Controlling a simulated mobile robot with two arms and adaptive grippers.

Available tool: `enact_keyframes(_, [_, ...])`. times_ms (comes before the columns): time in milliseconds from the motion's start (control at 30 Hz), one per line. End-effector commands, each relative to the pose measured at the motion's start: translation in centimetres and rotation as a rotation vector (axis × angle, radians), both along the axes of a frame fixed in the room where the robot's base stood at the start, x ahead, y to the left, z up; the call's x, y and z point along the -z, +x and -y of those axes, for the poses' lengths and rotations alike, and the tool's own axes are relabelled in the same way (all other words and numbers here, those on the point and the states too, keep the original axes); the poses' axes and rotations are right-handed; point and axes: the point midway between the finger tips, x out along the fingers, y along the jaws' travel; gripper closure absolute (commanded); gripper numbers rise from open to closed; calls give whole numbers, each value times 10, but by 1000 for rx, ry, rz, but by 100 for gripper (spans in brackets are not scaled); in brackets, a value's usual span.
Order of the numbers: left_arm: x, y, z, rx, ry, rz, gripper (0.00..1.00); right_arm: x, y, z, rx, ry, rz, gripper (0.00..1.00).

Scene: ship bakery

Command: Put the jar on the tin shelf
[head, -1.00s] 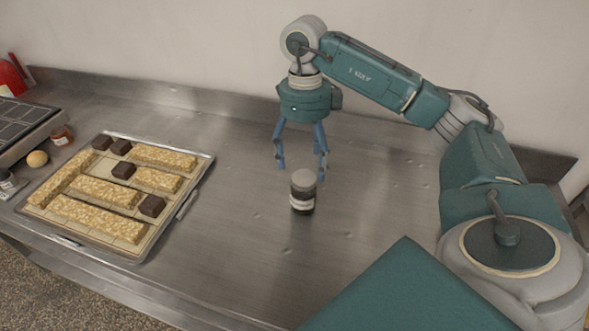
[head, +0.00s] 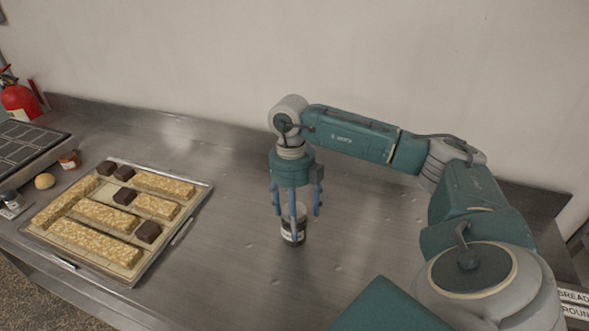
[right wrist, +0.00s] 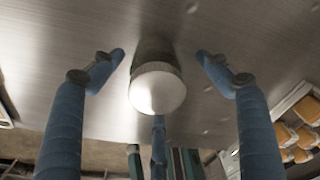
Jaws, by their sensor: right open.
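The jar (head: 301,227), dark with a pale label and a light grey lid, stands upright on the steel counter. My right gripper (head: 295,218) points down over it, open, with its blue fingers around the jar and one finger partly hiding it. In the right wrist view the round lid (right wrist: 157,92) sits between the spread fingers of my gripper (right wrist: 162,58), with a visible gap on both sides. My left gripper is not in view.
A tray (head: 192,214) of oat bars and dark squares lies on the counter (head: 230,285) to the left. A wall stands behind. Counter around the jar is clear.

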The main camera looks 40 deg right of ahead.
Motion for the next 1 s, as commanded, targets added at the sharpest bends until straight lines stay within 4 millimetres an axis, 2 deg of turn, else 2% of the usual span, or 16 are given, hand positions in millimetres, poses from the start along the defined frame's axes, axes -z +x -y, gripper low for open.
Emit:
enact_keyframes(100, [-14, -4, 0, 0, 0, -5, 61, 16, -2, -3, 0, 0, -7, 24])
enact_keyframes(233, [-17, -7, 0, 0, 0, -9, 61, 34, -3, -4, 0, 1, -4, 24])
enact_keyframes(533, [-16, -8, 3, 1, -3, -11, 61, 41, -3, -4, -1, 0, -1, 24])
enact_keyframes(567, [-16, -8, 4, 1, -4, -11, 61, 41, -3, -4, -1, 0, -1, 28])
enact_keyframes(833, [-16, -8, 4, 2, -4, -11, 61, 41, -3, -4, -1, 1, -2, 82])
enact_keyframes(867, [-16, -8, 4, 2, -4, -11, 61, 41, -3, -4, -1, 1, -2, 86])
enact_keyframes(1000, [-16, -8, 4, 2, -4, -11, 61, 41, -3, -4, -1, 0, -3, 86])
